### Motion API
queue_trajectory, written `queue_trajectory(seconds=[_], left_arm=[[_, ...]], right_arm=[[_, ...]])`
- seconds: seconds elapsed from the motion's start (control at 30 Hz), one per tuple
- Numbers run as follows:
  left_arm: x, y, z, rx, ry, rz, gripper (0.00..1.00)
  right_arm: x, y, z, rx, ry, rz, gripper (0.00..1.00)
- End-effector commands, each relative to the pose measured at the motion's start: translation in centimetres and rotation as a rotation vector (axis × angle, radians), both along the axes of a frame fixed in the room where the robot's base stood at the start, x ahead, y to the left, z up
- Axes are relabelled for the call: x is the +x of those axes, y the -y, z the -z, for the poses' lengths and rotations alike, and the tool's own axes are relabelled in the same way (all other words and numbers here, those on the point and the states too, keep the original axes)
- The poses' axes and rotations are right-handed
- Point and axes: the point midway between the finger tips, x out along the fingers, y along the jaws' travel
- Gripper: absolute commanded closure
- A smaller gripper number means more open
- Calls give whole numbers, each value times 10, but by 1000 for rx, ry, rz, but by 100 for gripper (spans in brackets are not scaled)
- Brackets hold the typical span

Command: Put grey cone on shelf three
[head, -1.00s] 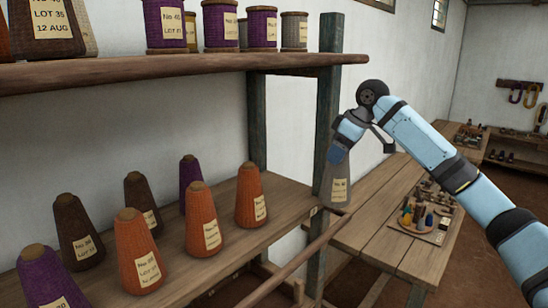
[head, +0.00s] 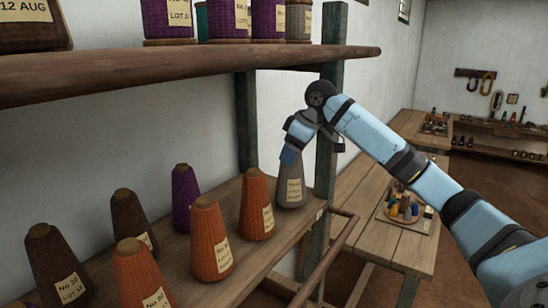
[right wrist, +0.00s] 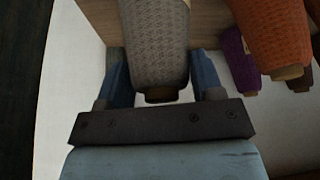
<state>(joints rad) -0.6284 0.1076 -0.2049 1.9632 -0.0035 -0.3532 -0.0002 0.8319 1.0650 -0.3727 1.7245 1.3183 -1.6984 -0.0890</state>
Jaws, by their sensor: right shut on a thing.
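The grey cone (head: 291,188) is upright at the right end of the lower shelf (head: 318,207), beside an orange cone (head: 256,205). Its base looks at the level of the shelf board; I cannot tell whether it touches. My right gripper (head: 290,157) is shut on the top part of the cone from above. In the right wrist view the grey cone (right wrist: 155,45) lies between the two blue fingers of my right gripper (right wrist: 158,85). The left gripper is not in view.
Several orange, brown and purple cones (head: 185,198) stand to the left on the same shelf. The upper shelf (head: 190,72) with spools runs above. A dark post (head: 327,150) stands just right of the grey cone. A wooden table (head: 375,210) is beyond it.

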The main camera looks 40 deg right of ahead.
Motion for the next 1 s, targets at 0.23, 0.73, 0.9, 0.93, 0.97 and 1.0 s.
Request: queue_trajectory(seconds=[0.23,0.73,0.9,0.93,0.97,1.0], left_arm=[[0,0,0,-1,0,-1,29],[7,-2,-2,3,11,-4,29],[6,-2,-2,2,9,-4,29],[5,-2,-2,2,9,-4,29],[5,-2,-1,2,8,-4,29],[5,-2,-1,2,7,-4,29]], right_arm=[[1,-3,8,1,3,-3,83],[1,-3,16,1,1,-4,13],[1,-3,16,1,1,-4,13],[1,-3,16,1,1,-4,13],[1,-3,16,1,1,-4,13],[1,-3,14,1,2,-4,13]])
